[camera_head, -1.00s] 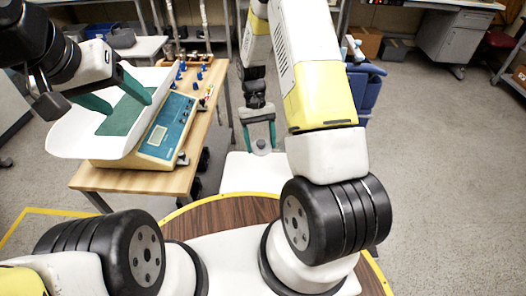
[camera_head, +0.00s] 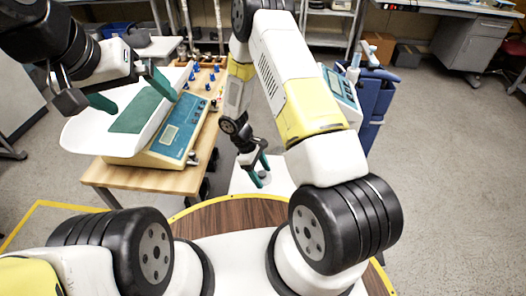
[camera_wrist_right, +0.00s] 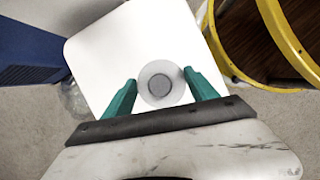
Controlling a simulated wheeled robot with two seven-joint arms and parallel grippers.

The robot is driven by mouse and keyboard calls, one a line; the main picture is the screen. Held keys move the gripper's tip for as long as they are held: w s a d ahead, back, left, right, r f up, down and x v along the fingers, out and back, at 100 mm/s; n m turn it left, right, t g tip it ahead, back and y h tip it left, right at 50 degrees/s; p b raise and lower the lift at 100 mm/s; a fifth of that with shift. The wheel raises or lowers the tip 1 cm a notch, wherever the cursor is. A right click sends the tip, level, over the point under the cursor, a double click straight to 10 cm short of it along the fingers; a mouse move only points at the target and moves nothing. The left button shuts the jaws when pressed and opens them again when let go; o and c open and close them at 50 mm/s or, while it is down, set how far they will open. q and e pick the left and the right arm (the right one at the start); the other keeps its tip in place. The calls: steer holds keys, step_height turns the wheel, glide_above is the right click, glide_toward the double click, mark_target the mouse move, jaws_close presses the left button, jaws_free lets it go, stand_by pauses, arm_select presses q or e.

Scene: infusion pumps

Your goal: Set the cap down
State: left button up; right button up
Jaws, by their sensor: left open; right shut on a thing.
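The cap (camera_wrist_right: 160,85) is a pale, round, translucent disc with a grey centre. It sits between the green fingertips of my right gripper (camera_wrist_right: 161,90) in the right wrist view. In the head view my right gripper (camera_head: 259,176) points down with the small cap at its tips, over a white surface (camera_head: 243,182). That white surface (camera_wrist_right: 120,45) lies behind the cap in the wrist view; I cannot tell whether the cap touches it. My left gripper (camera_head: 131,92) is open and empty above the white scale tray.
A blue-and-cream scale (camera_head: 170,140) with a white tray (camera_head: 80,135) stands on a wooden table (camera_head: 190,180) at left, with several blue-topped items behind. A pump with a screen (camera_head: 340,88) and a blue cart (camera_head: 375,105) stand at right. Open floor lies further right.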

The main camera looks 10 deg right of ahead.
steer(key=w+d, duration=0.1)
steer(key=d, duration=0.1)
steer(key=w+d, duration=0.1)
steer(key=shift+w+d+f, duration=0.3)
steer(key=shift+w, duration=0.05)
steer(key=shift+f, duration=1.65)
steer(key=shift+f, duration=0.1)
steer(key=o, duration=1.3)
steer(key=shift+o, duration=0.2)
